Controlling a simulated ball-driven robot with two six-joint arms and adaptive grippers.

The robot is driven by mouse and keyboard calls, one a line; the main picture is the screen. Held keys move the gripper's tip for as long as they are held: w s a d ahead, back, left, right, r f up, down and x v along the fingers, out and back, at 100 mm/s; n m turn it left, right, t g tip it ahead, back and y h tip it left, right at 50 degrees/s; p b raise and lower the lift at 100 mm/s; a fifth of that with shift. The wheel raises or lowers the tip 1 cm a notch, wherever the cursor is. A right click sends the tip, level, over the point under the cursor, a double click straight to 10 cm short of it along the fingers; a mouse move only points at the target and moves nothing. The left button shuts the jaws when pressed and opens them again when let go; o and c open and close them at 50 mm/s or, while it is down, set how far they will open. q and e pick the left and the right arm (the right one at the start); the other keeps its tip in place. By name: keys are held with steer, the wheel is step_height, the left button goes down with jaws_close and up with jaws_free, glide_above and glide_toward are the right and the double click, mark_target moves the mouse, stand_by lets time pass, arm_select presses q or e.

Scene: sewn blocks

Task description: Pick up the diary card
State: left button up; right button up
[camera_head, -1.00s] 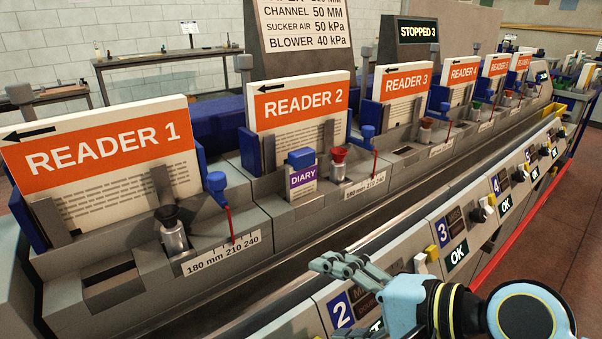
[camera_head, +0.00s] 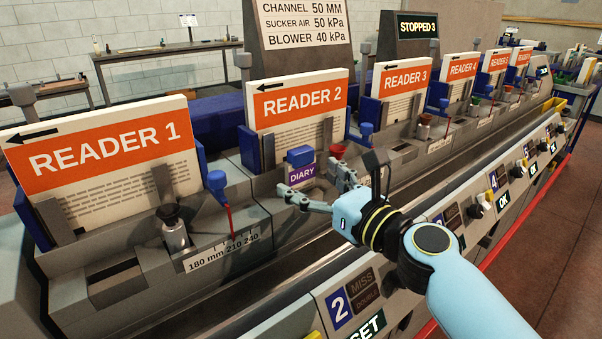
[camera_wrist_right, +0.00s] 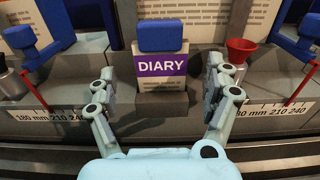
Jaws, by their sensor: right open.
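The diary card (camera_head: 301,174) is a small pale card with a purple DIARY band and a blue block on top. It stands upright in a grey holder in front of the Reader 2 board. In the right wrist view the diary card (camera_wrist_right: 162,66) is centred between and beyond the fingers. In the right wrist view the gripper (camera_wrist_right: 161,92) has a finger on each side, apart from the card. My left gripper is not in view.
The Reader 2 board (camera_head: 298,102) stands behind the card. A red-topped suction cup (camera_wrist_right: 240,52) is close on the right, with blue posts (camera_wrist_right: 293,40) and a ruler strip (camera_wrist_right: 276,111) nearby. The dark channel (camera_head: 270,262) runs along the front.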

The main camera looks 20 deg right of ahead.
mark_target(303, 173)
steer(key=x, duration=0.3)
steer(key=shift+w, duration=0.35)
steer(key=shift+r, duration=0.1)
steer(key=shift+c, duration=0.3)
steer(key=c, duration=1.3)
